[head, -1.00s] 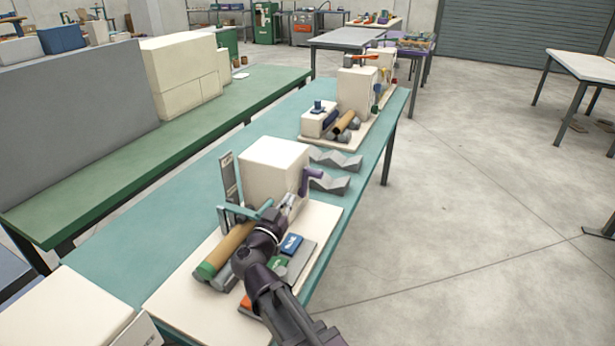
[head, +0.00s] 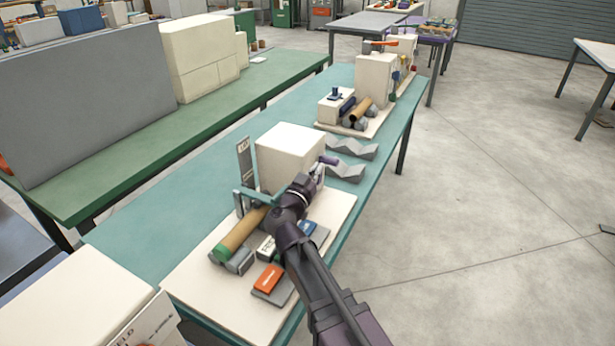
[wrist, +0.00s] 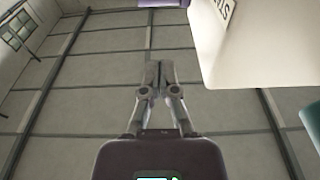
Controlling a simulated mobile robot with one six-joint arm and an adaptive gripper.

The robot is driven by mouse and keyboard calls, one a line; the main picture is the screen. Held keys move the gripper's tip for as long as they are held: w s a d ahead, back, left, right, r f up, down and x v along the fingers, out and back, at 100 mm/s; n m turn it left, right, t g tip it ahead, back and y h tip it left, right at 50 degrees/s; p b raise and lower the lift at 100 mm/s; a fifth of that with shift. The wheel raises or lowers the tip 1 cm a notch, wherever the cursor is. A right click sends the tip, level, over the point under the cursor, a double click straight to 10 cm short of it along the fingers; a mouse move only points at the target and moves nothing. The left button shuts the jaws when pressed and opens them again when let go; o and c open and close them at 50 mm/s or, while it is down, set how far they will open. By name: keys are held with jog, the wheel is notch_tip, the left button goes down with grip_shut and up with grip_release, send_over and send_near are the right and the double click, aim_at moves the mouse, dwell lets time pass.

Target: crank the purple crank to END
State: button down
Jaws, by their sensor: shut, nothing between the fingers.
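The spiral winder has a white box-shaped housing (head: 282,165) on a cream base plate (head: 190,278). The purple crank (head: 330,160) sticks out at the housing's right side. In the wrist view, a purple piece (wrist: 162,3) shows only at the top edge, with the housing (wrist: 265,50) at upper right. A label on it is partly visible and upside down; I cannot read an END mark. My gripper (head: 320,172) is just in front of and below the crank in the head view. In the wrist view, my gripper (wrist: 159,66) has its fingers together, empty, apart from the purple piece.
A tan roll with a green end (head: 240,232) lies left of my arm. Orange (head: 268,278) and blue (head: 307,228) blocks sit on the base. Grey zigzag pieces (head: 345,171) lie behind the crank. Open floor (head: 480,200) lies to the right of the table.

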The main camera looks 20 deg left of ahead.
jog(key=w+f+b, duration=0.2)
jog(key=w, duration=0.4)
jog(key=shift+d, duration=0.25)
jog(key=shift+w+d+r+p, duration=0.15)
jog(key=shift+w+p, duration=0.1)
jog(key=shift+p, duration=0.15)
